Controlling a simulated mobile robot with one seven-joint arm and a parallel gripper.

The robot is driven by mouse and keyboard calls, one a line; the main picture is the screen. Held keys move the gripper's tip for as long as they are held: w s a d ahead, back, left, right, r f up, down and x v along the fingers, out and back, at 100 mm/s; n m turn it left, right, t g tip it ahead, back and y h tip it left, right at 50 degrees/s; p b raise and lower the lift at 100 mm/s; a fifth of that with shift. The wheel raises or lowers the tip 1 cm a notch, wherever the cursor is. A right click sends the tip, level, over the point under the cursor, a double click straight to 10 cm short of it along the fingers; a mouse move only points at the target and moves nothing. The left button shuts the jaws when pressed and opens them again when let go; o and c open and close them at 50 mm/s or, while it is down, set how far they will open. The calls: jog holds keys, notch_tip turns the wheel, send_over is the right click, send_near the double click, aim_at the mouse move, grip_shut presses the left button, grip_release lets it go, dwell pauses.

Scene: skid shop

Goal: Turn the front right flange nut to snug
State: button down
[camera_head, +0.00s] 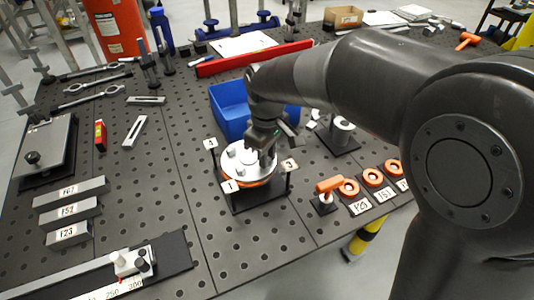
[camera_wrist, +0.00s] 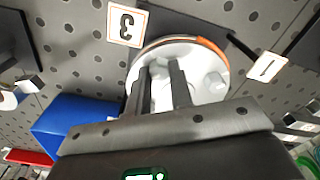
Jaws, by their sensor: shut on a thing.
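The white round flange (camera_head: 236,174) sits on a dark stand, with an orange ring under its rim. It also shows in the wrist view (camera_wrist: 205,62). My gripper (camera_head: 266,158) points down at the right side of the flange, near the tag marked 3 (camera_head: 289,165). In the wrist view its two fingers (camera_wrist: 162,70) are closed around a flange nut, which they mostly hide. Another nut (camera_wrist: 213,80) stands on the flange nearer the tag marked 1 (camera_wrist: 268,66). The held nut's seating against the flange cannot be made out.
A blue bin (camera_head: 228,108) stands right behind the flange. Labelled grey blocks (camera_head: 70,212) and a measuring rail (camera_head: 130,262) are at left. Bare perforated table lies in front of the stand.

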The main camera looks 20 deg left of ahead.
jog(key=m, duration=0.3)
jog(key=shift+m, duration=0.4)
jog(key=m, duration=0.4)
jog(key=shift+m, duration=0.3)
jog(key=m, duration=0.4)
jog(key=shift+r+m, duration=0.1)
jog(key=shift+m, duration=1.8)
jog(key=shift+w, duration=0.1)
jog(key=c, duration=1.3)
grip_release()
